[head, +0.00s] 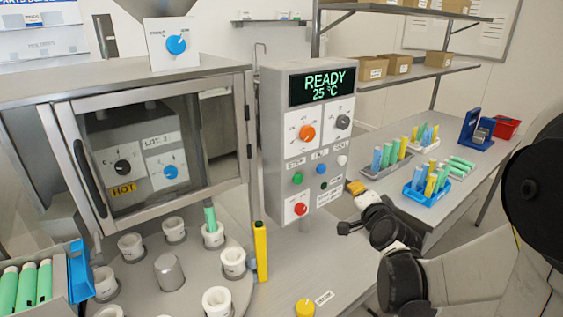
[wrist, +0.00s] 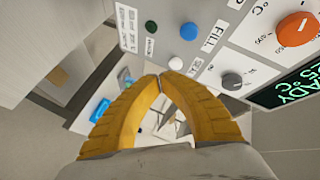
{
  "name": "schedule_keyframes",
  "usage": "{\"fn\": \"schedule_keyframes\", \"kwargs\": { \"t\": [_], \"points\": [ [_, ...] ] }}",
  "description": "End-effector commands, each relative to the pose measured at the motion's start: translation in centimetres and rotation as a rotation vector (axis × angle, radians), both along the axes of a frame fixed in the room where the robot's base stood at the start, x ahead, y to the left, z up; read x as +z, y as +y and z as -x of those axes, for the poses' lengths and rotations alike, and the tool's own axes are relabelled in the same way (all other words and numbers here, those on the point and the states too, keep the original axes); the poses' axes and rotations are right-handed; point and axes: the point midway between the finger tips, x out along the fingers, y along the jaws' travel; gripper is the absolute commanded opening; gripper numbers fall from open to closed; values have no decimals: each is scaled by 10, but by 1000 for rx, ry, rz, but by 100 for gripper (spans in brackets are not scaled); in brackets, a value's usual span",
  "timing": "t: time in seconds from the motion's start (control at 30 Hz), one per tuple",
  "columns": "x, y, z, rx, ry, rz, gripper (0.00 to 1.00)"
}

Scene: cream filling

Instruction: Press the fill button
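The control panel (head: 284,130) is a grey upright box whose display reads READY 25 °C. The blue button (head: 322,168) sits below the FILL label; it also shows in the wrist view (wrist: 189,31). A white button (wrist: 175,63) is beside it, with a dark green button (wrist: 151,27) on the row below. My gripper (head: 356,187) is at the lower right of the panel in the head view. In the wrist view its yellow fingertips (wrist: 161,76) meet with nothing visible between them. They appear near the white button; contact cannot be told.
The panel also carries an orange knob (head: 307,133), a grey knob (head: 343,122), a green button (head: 297,178) and a red button (head: 300,209). A green tube (head: 210,220) stands in a white cup on the turntable. Tube racks (head: 427,191) sit on the bench at right.

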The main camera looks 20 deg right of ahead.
Motion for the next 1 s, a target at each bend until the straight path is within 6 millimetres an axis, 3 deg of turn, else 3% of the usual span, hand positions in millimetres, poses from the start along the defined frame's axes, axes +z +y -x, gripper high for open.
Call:
{"fn": "schedule_keyframes", "kwargs": {
  "t": [0.13,0.57,1.0],
  "points": [
    [-1,-10,-1,-26,-25,-22,0],
    [-1,-8,-6,-25,-24,-21,0],
    [-1,12,-60,-23,-25,-19,0]
  ]
}}
